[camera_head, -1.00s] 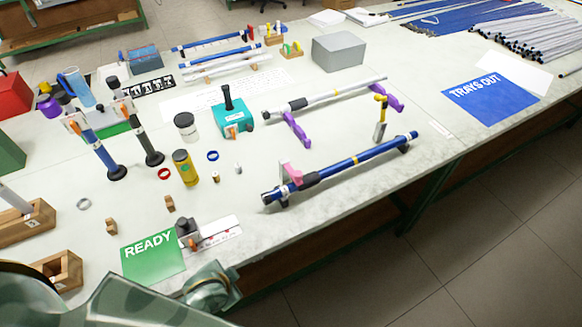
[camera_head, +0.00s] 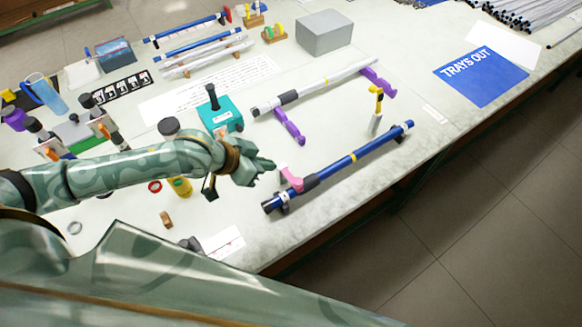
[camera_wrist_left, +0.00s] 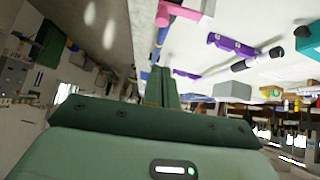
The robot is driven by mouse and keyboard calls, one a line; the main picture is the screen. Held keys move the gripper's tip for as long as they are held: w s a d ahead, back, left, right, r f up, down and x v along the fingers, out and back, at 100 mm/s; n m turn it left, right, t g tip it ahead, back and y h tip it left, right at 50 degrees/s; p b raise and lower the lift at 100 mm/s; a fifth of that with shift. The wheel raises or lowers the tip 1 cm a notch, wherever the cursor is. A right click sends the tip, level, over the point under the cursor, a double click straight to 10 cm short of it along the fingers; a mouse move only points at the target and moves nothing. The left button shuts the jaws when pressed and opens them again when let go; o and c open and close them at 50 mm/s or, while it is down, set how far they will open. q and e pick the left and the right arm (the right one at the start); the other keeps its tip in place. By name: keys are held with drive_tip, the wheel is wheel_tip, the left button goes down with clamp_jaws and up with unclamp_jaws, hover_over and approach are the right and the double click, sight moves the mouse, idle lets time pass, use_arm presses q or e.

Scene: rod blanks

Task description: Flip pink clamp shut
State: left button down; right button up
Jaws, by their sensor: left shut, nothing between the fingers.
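The pink clamp (camera_head: 291,179) sits near the left end of the blue rod (camera_head: 350,160), its pink arm standing up and tilted to the upper left. It also shows at the top of the left wrist view (camera_wrist_left: 178,12). My left gripper (camera_head: 268,168) is just left of the pink clamp, shut with nothing between its fingers. In the head view a small gap seems to lie between the fingertips and the clamp, but I cannot tell whether they touch. The blue rod rests on dark supports. My right gripper is not in view.
A yellow-handled tool (camera_head: 376,108) stands behind the blue rod. A grey rod (camera_head: 325,86) lies on purple holders (camera_head: 290,127) farther back. A teal box (camera_head: 220,115) stands behind my left forearm. The table's front edge runs close to the blue rod.

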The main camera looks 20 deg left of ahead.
use_arm(q)
drive_tip(key=d+x, duration=0.1)
drive_tip(key=x, duration=0.4)
drive_tip(key=b, duration=0.3)
approach(301, 179)
drive_tip(key=x, duration=0.6)
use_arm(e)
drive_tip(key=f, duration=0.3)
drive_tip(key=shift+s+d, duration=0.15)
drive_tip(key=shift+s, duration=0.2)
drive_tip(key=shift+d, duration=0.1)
